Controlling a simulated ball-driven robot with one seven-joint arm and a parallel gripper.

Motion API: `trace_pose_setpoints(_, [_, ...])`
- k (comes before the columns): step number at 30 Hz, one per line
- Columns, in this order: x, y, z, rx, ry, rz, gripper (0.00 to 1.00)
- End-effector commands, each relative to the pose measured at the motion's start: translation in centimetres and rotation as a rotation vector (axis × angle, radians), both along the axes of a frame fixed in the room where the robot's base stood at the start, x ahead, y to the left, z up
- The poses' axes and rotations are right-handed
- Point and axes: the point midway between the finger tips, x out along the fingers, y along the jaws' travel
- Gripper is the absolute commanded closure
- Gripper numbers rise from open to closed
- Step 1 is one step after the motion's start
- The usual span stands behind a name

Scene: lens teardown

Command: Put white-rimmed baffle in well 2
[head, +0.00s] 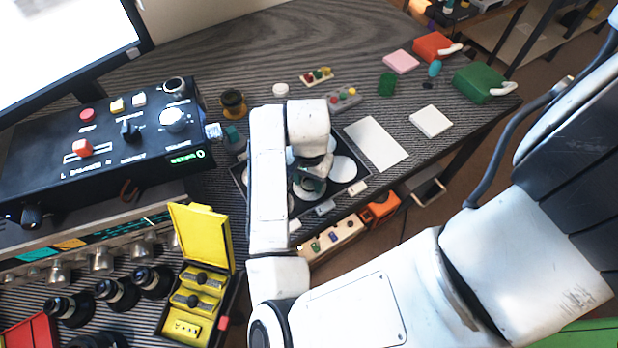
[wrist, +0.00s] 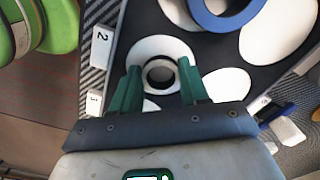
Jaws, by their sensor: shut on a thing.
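My gripper (wrist: 159,68) shows in the wrist view with a green finger on each side of the white-rimmed baffle (wrist: 152,47), a white ring with a black inner ring. It is shut on the baffle, over the dark tray (wrist: 207,48). The tray has several round white wells. A tag marked 2 (wrist: 102,46) is on the tray's edge, left of the baffle. I cannot tell the gap between baffle and tray floor. In the head view my gripper (head: 311,180) is over the tray, and my arm hides part of the tray; the baffle is hard to make out there.
A blue ring (wrist: 226,22) lies in another well, at the top of the wrist view. A white card (head: 376,143) lies right of the tray. A black control box (head: 110,150) and an open yellow case (head: 203,240) stand to the left.

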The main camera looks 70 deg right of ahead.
Motion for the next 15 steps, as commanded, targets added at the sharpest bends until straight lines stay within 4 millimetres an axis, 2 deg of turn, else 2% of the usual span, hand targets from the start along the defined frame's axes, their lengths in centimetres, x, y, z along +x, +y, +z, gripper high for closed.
trace_pose_setpoints(6, [-0.01,0.01,-0.41,0.0,0.0,0.0,0.83])
trace_pose_setpoints(7, [-0.01,0.0,-0.32,0.0,0.0,0.0,0.54])
trace_pose_setpoints(15, [-0.01,0.0,-0.26,0.0,0.0,0.0,0.3])
